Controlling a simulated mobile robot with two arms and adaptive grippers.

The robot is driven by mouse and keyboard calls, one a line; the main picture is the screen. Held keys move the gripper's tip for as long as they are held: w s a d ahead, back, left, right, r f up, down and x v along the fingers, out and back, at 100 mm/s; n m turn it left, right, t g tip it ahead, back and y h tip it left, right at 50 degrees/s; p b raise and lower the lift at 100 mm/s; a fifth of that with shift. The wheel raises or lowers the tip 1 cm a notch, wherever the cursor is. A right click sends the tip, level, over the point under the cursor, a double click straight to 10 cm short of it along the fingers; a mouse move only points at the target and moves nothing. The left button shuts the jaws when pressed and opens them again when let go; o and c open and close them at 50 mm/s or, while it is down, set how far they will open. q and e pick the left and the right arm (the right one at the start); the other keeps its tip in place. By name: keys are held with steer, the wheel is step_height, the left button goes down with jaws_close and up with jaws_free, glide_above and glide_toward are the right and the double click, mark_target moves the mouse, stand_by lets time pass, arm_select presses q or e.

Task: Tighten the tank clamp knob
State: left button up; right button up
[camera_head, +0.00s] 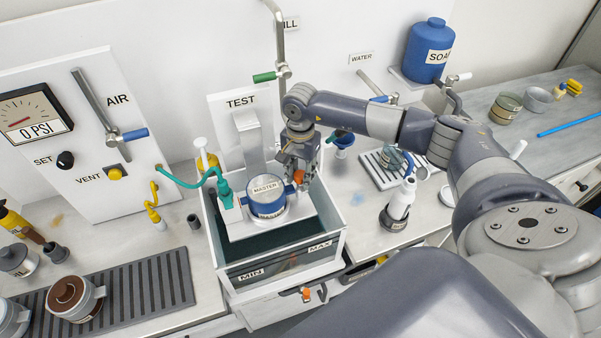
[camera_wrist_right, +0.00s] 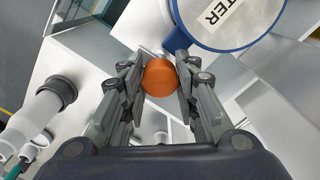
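The tank clamp knob is a round orange knob (camera_wrist_right: 160,77), beside the blue-rimmed MASTER gauge (camera_wrist_right: 232,18) in the right wrist view. In the head view the knob (camera_head: 299,177) shows at the right side of the MASTER gauge (camera_head: 265,188), partly hidden by my gripper. My right gripper (camera_head: 297,168) reaches down over it. In the wrist view my right gripper (camera_wrist_right: 160,80) has one finger on each side of the knob, drawn in to about its width and seemingly touching it. My left gripper is not in view.
The gauge stands on a platform over an open tank (camera_head: 335,246) marked MIN and MAX. A teal hose (camera_head: 192,184) runs to the platform's left side. A white bottle (camera_head: 401,199) stands right of the tank. A ribbed grey mat (camera_head: 150,285) lies at lower left.

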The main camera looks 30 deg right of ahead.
steer(key=shift+c, duration=1)
